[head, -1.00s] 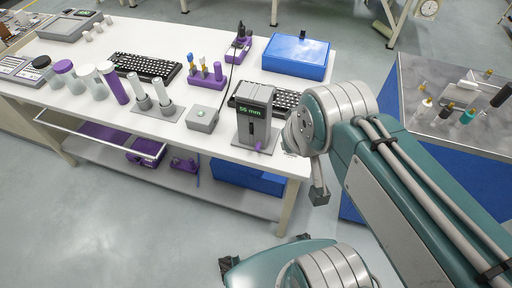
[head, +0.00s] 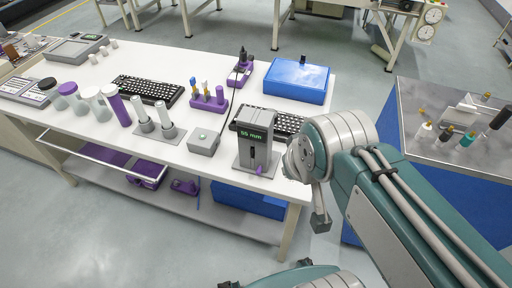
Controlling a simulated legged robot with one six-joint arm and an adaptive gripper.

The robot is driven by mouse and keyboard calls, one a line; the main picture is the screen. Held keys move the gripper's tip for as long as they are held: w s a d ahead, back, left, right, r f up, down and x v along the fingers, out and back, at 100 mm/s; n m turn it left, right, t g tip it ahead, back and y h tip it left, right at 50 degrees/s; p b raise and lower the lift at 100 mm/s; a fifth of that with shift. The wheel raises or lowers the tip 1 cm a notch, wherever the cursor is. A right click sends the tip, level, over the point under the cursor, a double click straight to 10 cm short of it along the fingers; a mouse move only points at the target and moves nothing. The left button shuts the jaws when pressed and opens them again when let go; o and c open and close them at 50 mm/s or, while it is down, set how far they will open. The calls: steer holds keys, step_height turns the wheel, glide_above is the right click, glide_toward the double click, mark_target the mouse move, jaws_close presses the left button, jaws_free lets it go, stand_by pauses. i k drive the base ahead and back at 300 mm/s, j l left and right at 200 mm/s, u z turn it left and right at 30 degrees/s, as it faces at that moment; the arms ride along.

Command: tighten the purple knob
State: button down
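A small purple knob (head: 259,170) sits low on the front of a grey device (head: 255,140) whose display reads 55 mm. The device stands near the front right edge of the white table. My arm comes in from the right, and its wrist is just right of the device. A dark block-like end part hangs below the wrist, past the table's front edge, to the right of and lower than the knob. My gripper's fingers cannot be made out, and nothing is seen touching the knob.
A keyboard (head: 268,122) lies behind the device, and a blue case (head: 297,80) stands at the back right. A grey box (head: 204,141) with a button is to the left. Jars, cylinders and a second keyboard (head: 147,91) fill the left side. A metal side table (head: 440,105) holds small bottles.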

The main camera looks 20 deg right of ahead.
mark_target(259, 169)
steer(key=k+j+z, duration=0.15)
steer(key=j, duration=0.25)
steer(key=j+z, duration=0.15)
steer(key=j, duration=0.3)
steer(key=k+j+z, duration=0.15)
steer(key=j, duration=0.25)
steer(key=k+j+z, duration=0.15)
steer(key=j, duration=0.25)
